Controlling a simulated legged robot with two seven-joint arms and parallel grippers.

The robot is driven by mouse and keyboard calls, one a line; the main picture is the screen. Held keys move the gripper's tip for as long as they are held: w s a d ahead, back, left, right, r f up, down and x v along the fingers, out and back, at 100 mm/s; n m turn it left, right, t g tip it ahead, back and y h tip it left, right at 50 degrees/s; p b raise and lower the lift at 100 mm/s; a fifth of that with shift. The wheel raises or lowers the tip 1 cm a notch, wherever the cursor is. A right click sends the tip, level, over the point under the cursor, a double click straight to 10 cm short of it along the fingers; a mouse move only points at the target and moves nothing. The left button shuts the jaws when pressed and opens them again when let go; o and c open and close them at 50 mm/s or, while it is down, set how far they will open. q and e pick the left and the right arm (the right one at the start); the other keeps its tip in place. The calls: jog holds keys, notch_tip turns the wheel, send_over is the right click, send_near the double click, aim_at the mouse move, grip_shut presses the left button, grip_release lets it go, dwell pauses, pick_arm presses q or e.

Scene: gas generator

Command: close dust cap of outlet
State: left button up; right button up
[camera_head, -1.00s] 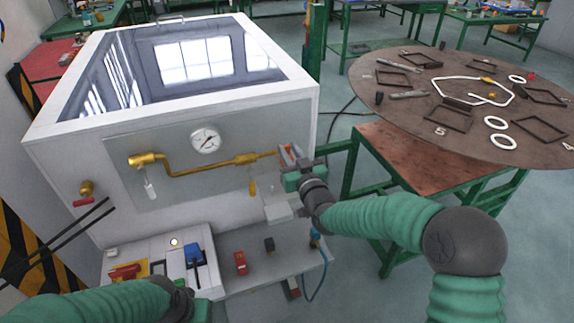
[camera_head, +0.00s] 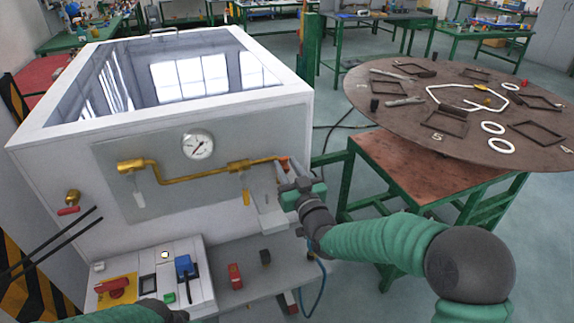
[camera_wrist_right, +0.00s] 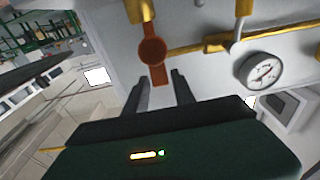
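The outlet is the right end of the brass pipe (camera_head: 262,161) on the generator's front panel. The orange-brown dust cap (camera_wrist_right: 153,52), round with a flat tab, shows in the right wrist view by a yellow fitting; it is small and partly hidden in the head view (camera_head: 284,163). My right gripper (camera_head: 287,172) is at the outlet. In the right wrist view its two dark fingers (camera_wrist_right: 161,82) are apart, with the tab between their tips and gaps on both sides. My left gripper (camera_head: 172,313) is mostly cut off at the bottom edge; its fingers cannot be made out.
A pressure gauge (camera_head: 198,144) sits above the pipe. A grey block (camera_head: 268,212) juts out below the outlet. A control box (camera_head: 150,278) with switches stands below the panel. A round table (camera_head: 400,125) with loose parts is at the right; floor shows between.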

jog(key=shift+o, duration=1.2)
jog(key=shift+w, duration=0.1)
jog(key=shift+r, duration=0.15)
jog(key=v, duration=1.7)
